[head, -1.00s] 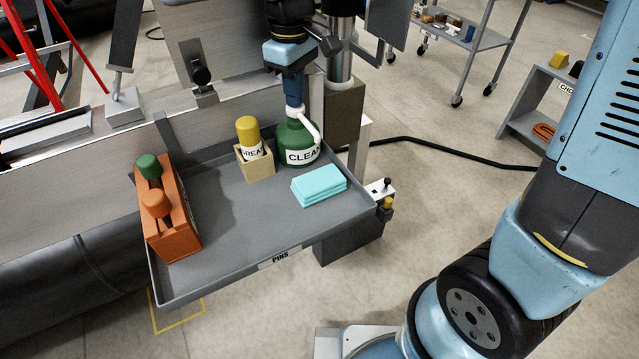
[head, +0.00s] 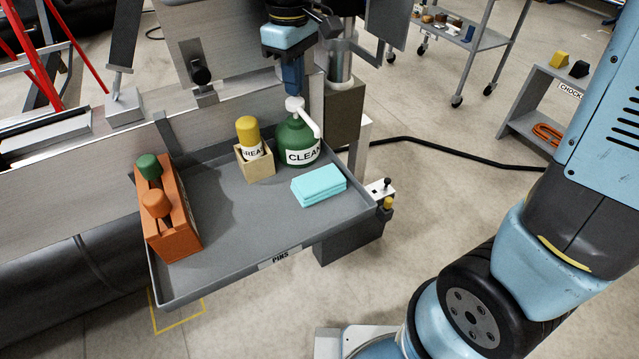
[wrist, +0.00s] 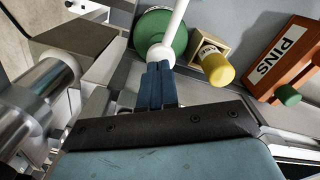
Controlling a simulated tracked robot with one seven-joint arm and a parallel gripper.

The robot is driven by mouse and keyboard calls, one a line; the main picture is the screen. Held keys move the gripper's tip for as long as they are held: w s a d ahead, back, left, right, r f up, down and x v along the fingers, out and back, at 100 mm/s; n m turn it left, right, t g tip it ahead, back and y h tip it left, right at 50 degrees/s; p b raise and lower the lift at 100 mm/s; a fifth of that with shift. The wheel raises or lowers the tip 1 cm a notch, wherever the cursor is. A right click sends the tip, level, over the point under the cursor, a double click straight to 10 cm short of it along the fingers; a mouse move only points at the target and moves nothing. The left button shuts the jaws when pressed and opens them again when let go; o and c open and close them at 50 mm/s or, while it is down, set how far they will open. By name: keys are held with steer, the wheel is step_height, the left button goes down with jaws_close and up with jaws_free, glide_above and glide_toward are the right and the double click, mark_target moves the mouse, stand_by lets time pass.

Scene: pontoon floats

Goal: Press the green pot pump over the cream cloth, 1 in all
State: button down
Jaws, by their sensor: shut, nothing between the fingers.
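The green pot (head: 291,137) with a "CLEAN" label stands upright at the back right of the grey tray. Its white pump head (head: 294,104) is raised, with the spout pointing right and down. A folded turquoise cloth (head: 319,186), not cream, lies on the tray in front of the pot; its top shows no clear mark. My gripper (head: 293,93) is shut and empty, fingers down, directly over the pump head. In the wrist view the blue fingertips (wrist: 159,66) overlap the pump head (wrist: 160,54); I cannot tell whether they touch. The wrist view does not show the cloth.
A yellow-capped grease tube (head: 248,130) stands in a wooden holder (head: 257,167) left of the pot. An orange pin box (head: 176,220) is on the tray's (head: 225,245) left side. The tray's middle is bare.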

steer(key=shift+r, duration=0.15)
stand_by(0.4)
steer(key=shift+r, duration=2.9)
